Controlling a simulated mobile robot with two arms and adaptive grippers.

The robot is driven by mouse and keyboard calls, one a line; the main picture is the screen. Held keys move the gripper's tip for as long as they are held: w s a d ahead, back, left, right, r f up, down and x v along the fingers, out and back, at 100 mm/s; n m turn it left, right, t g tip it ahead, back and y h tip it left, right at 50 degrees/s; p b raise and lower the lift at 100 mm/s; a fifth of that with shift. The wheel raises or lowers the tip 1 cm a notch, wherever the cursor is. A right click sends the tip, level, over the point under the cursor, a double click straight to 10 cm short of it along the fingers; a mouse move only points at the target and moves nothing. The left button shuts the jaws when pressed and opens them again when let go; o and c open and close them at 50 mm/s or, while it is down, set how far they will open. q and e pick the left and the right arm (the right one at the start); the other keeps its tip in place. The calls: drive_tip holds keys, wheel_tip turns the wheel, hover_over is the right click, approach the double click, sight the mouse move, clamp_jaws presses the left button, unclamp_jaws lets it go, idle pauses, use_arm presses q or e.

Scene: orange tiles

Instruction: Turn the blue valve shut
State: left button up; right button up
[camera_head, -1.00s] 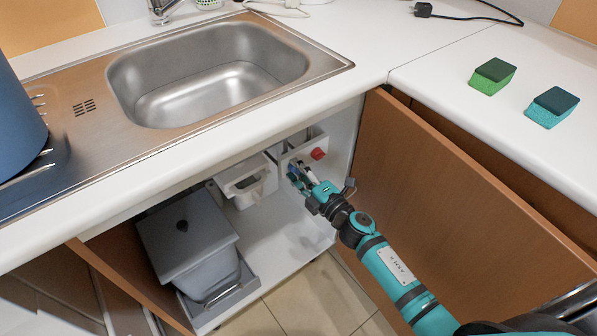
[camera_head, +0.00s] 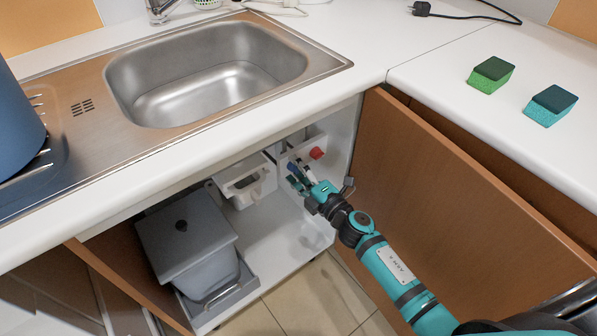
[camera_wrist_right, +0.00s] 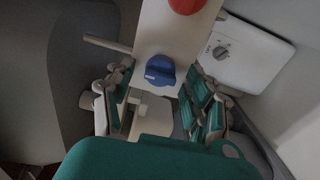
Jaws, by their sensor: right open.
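The blue valve (camera_head: 292,168) is a small knob on a white panel inside the open cabinet under the sink. In the right wrist view the blue valve (camera_wrist_right: 160,70) sits between and just beyond the spread fingers, with gaps on both sides. My right gripper (camera_head: 300,177) is open and empty in front of it, reaching in from the right. In the wrist view my right gripper (camera_wrist_right: 157,92) shows its two green-padded fingers apart. In the head view its fingers partly cover the blue valve. My left gripper is not in view.
A red valve (camera_head: 316,153) is beside the blue one. A white holder (camera_head: 246,182) hangs to its left. A lidded grey bin (camera_head: 190,240) stands in the cabinet. The brown open door (camera_head: 450,200) stands close to my right arm. Two sponges (camera_head: 491,75) (camera_head: 550,105) lie on the counter.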

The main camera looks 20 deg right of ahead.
drive_tip(key=v, duration=1.2)
drive_tip(key=shift+s, duration=0.1)
